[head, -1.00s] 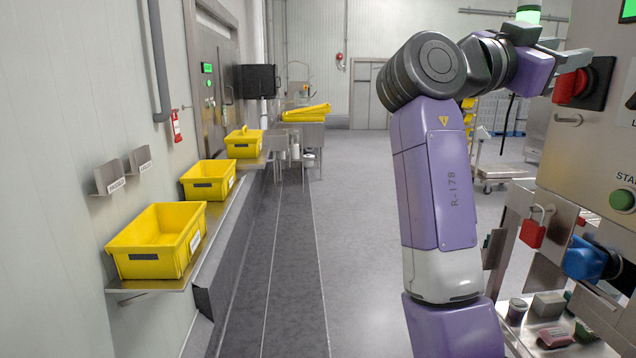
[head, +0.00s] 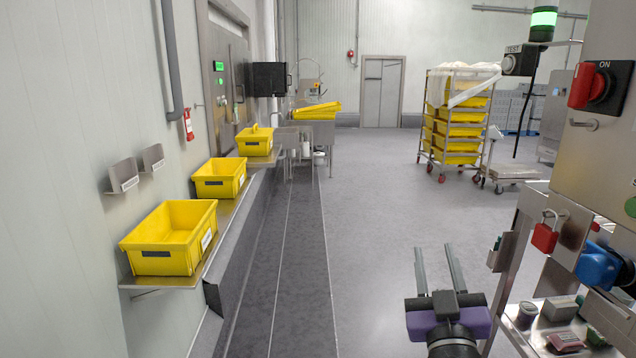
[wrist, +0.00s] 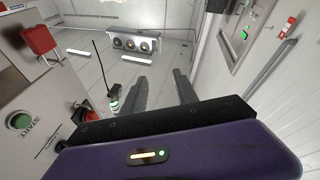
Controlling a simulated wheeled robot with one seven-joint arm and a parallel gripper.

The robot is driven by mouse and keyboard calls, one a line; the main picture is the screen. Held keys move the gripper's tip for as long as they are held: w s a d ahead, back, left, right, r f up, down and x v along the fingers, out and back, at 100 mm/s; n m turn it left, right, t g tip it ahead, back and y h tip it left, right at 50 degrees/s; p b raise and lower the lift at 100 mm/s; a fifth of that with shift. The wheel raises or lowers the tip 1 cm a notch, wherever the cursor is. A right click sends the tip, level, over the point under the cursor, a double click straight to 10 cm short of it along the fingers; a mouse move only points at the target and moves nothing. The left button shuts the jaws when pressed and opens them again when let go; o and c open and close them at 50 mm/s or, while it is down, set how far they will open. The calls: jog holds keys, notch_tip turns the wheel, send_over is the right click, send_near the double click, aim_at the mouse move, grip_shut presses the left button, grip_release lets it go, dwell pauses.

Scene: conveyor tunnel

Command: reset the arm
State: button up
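My gripper (head: 436,258) is low in the head view, right of the middle, with its two dark fingers pointing up the picture, away from me. The fingers are apart and nothing is between them. In the wrist view my gripper (wrist: 159,86) also shows its fingers spread and empty, above its purple housing. Most of my arm is out of the head view; only the dark wrist joint shows below the gripper. The gripper touches nothing that I can see.
The machine panel with its red switch (head: 588,87) and red padlock (head: 545,236) stands close on the right. Yellow bins (head: 170,238) sit on wall shelves at left. A rack of yellow trays (head: 459,130) stands farther back. The floor between is clear.

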jog(key=s+a+f+n+y, duration=0.1)
jog(key=s+f+y, duration=0.1)
jog(key=s+f, duration=0.4)
jog(key=s+a+f+n+y, duration=0.15)
jog(key=s+f, duration=0.25)
jog(key=s, duration=0.5)
jog(key=s+d+f+m+g+p, duration=0.1)
jog(key=s+f+m+g, duration=0.1)
jog(key=s, duration=1.3)
jog(key=s+d+f+m+g+p, duration=0.1)
jog(key=s+f+g, duration=0.3)
jog(key=s, duration=1.1)
notch_tip(320, 180, down, 3)
jog(key=shift+d+f+m+g, duration=0.1)
jog(key=shift+d+m+g, duration=0.2)
jog(key=shift+d+m, duration=0.15)
jog(key=shift+h, duration=0.25)
grip_shut()
dwell(0.5)
